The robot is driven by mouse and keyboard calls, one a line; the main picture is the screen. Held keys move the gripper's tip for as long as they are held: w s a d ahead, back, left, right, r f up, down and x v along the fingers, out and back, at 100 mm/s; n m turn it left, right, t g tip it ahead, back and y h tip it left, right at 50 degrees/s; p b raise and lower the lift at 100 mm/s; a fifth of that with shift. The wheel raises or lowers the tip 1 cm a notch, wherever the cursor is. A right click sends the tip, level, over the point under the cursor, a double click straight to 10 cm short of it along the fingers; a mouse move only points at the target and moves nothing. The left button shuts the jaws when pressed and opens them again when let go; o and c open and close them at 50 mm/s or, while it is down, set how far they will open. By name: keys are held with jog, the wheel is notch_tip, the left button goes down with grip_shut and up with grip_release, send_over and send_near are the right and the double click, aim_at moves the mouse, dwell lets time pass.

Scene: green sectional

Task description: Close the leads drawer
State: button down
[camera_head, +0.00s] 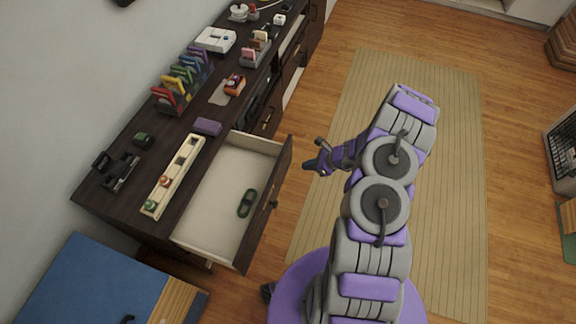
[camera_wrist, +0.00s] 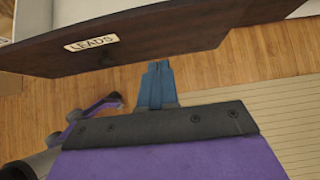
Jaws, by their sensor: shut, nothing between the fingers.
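The leads drawer (camera_head: 222,202) is pulled out from the dark cabinet, with a green looped item (camera_head: 247,203) lying inside it. The knob also shows in the head view (camera_head: 273,205). My gripper (camera_head: 309,165) is in front of the drawer, to the right of the panel's far end. In the wrist view its blue fingers (camera_wrist: 157,72) are together and empty, close to the panel edge; contact cannot be told.
The dark cabinet top (camera_head: 130,200) carries a wooden tray (camera_head: 173,177), a purple block (camera_head: 207,127) and several colored holders (camera_head: 183,82). A blue box (camera_head: 75,285) stands at the lower left. A striped rug (camera_head: 440,200) lies on open floor to the right.

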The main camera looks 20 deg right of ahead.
aim_at(277, 165)
jog(key=w+a+f, duration=0.1)
jog(key=a, duration=0.1)
jog(key=w+a+f+b, duration=0.1)
jog(key=a, duration=0.2)
jog(key=w+a+f, duration=0.1)
jog(key=w+a, duration=0.1)
jog(key=a, duration=0.1)
jog(key=shift+f+b, duration=0.25)
jog(key=shift+b, duration=0.1)
jog(key=shift+w+a, duration=0.15)
jog(key=shift+w+d, duration=0.1)
jog(key=shift+d, duration=1.1)
jog(key=a, duration=0.2)
jog(key=w+a, duration=0.1)
jog(key=shift+a, duration=0.35)
jog(key=w+a+b, duration=0.1)
jog(key=w+a, duration=1.1)
jog(key=a, duration=0.3)
jog(key=shift+b, duration=0.3)
jog(key=shift+a, duration=0.15)
